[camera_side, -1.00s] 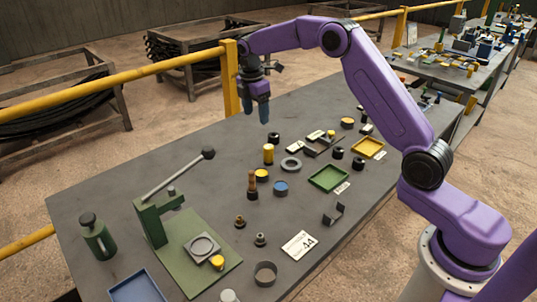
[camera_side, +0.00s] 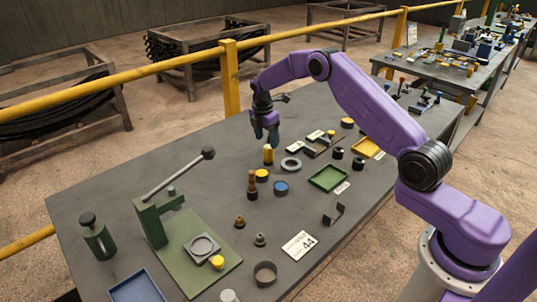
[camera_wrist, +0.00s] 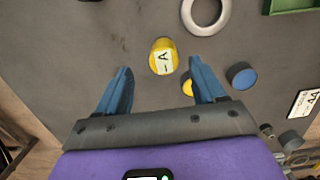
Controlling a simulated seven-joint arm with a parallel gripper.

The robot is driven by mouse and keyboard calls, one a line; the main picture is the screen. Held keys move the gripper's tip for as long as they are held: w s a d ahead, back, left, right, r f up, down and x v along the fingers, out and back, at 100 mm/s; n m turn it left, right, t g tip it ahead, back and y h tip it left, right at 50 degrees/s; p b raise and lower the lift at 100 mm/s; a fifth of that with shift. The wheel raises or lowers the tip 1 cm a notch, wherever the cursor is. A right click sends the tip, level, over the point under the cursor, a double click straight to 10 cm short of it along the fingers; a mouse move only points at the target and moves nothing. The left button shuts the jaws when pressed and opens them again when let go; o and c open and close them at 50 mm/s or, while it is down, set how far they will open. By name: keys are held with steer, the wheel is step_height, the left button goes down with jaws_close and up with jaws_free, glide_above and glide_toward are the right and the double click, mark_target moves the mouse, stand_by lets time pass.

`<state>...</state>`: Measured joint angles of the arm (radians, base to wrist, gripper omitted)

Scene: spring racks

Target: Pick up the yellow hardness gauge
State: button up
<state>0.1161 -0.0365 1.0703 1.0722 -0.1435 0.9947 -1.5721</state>
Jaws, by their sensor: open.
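The likely yellow hardness gauge is a yellow cylinder (camera_side: 268,154) standing upright on the grey bench in the side view. In the wrist view its yellow body (camera_wrist: 156,44) carries a white label with a letter A. My gripper (camera_side: 265,138) hangs above the yellow cylinder, with its blue fingers pointing down. In the wrist view the fingers of my gripper (camera_wrist: 158,68) are spread apart with nothing between them, and the cylinder appears just past the fingertips. I cannot tell the exact height gap.
A grey ring (camera_side: 291,164), a low yellow-topped puck (camera_side: 262,175), a blue-topped puck (camera_side: 281,188) and a brown-handled tool (camera_side: 252,185) stand close by. A green tray (camera_side: 328,178) lies to the right. A green lever press (camera_side: 152,222) stands at the left front.

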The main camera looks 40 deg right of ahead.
mark_target(268, 146)
steer(key=shift+s+d+f, duration=0.15)
steer(key=shift+d+f, duration=0.05)
steer(key=shift+f, duration=1.4)
steer(key=shift+s+d+f, duration=0.1)
steer(key=shift+d+f, duration=0.05)
steer(key=shift+f, duration=1.4)
steer(key=c, duration=1.2)
